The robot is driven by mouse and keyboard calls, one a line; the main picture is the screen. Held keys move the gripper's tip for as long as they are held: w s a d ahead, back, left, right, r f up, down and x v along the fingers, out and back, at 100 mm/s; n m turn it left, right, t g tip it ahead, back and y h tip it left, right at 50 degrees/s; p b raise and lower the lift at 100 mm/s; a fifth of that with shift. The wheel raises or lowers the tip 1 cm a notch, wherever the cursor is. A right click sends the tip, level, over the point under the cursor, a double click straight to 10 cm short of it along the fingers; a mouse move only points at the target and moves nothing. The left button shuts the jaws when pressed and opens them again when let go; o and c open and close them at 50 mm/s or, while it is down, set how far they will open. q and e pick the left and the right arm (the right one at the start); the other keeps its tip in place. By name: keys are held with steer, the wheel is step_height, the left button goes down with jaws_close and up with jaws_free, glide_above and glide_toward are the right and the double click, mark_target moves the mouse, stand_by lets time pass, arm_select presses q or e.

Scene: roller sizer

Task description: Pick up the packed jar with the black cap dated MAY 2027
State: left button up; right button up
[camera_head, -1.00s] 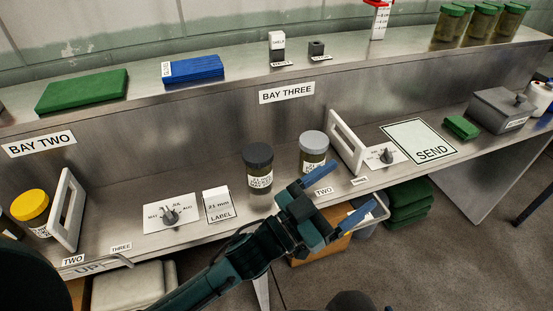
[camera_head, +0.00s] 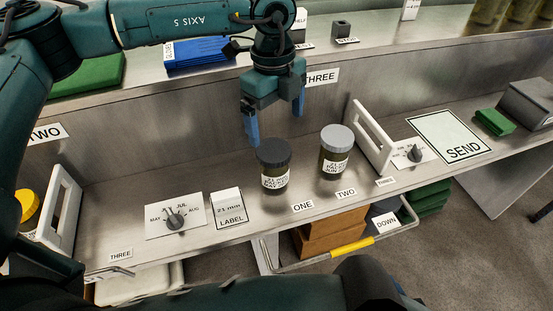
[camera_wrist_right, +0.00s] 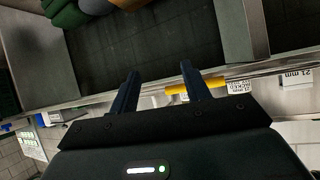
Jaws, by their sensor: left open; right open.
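The black-capped jar (camera_head: 274,160) stands upright on the steel shelf beside the 21 mm label card. The last line of its white label seems to begin with MAY; the year is too small to read surely. A grey-capped jar (camera_head: 336,150) stands to its right. My left gripper (camera_head: 275,122) is open and empty, pointing down just above and behind the black-capped jar, apart from it in the picture. My right gripper (camera_wrist_right: 160,85) is open with nothing between its fingers in the right wrist view; I cannot pick it out in the head view.
A white upright frame (camera_head: 368,138) stands right of the jars, with a dial plate and the SEND mat (camera_head: 450,136) beyond. A dial card (camera_head: 176,216) and label card (camera_head: 229,208) lie left. A yellow-handled rail (camera_head: 355,247) hangs below the shelf edge.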

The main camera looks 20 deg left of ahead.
mark_target(273, 149)
arm_select(q)
steer(key=shift+w+a+f+n+y, duration=0.15)
steer(key=shift+w+a+y, duration=0.1)
steer(key=shift+a, duration=0.15)
steer(key=shift+w+a+f+n+y, duration=0.1)
steer(key=shift+w+a+n+y, duration=0.1)
steer(key=shift+a, duration=0.2)
step_height(273, 149, down, 6)
steer(key=shift+r+p, duration=0.15)
steer(key=shift+p, duration=0.35)
steer(key=shift+w+d+f+p, duration=0.1)
steer(key=shift+f+p, duration=0.25)
steer(key=shift+f, duration=1.2)
steer(key=shift+w+d+f+p, duration=0.1)
steer(key=shift+f+p, duration=0.25)
steer(key=shift+f, duration=1.15)
steer(key=shift+c, duration=0.2)
steer(key=shift+r, duration=0.1)
steer(key=c, duration=1.3)
